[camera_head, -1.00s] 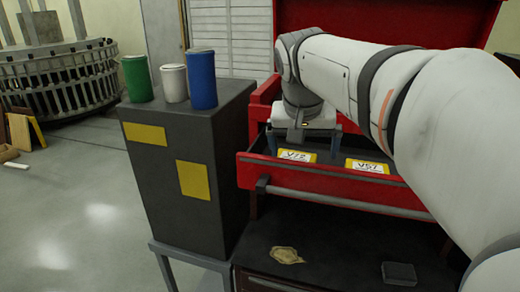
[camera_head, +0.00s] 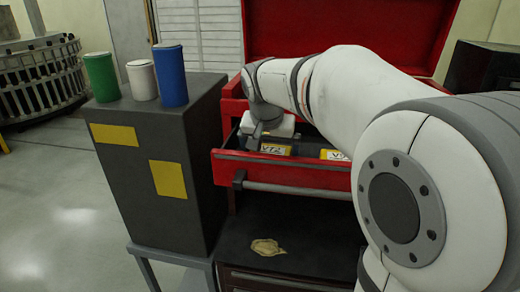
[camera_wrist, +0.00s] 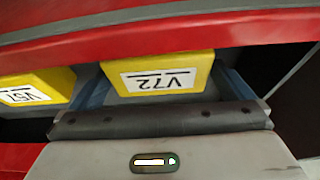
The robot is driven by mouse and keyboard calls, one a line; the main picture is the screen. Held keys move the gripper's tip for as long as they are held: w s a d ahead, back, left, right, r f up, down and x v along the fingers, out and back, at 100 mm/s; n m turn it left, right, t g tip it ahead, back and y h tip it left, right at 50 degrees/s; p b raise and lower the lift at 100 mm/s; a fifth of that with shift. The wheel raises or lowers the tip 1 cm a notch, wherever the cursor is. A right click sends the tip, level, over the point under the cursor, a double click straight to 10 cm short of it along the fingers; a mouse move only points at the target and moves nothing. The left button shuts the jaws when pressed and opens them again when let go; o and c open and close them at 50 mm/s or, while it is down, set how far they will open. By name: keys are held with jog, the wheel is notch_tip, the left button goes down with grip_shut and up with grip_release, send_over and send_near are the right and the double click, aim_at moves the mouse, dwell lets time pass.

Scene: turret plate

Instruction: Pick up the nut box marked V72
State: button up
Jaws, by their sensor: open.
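The yellow nut box marked V72 (camera_head: 274,150) stands in the open red drawer (camera_head: 290,172), its white label facing me. In the wrist view the V72 box (camera_wrist: 160,76) shows upside down between the two blue fingers of my gripper (camera_wrist: 166,88). The fingers are open, one on each side of the box. I see a gap on the right; on the left I cannot tell whether finger and box touch.
A second yellow box, its label reading like V51 (camera_wrist: 28,92), sits close beside the left finger in the wrist view. A dark cabinet (camera_head: 165,140) bearing green, white and blue cups stands left of the drawer. A crumpled tan cloth (camera_head: 267,247) lies below.

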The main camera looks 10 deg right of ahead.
jog(key=shift+w+d+f, duration=0.1)
jog(key=shift+w+f, duration=0.05)
jog(key=shift+f, duration=0.4)
jog(key=c, duration=0.9)
jog(key=shift+c, duration=0.2)
jog(key=shift+r, duration=0.2)
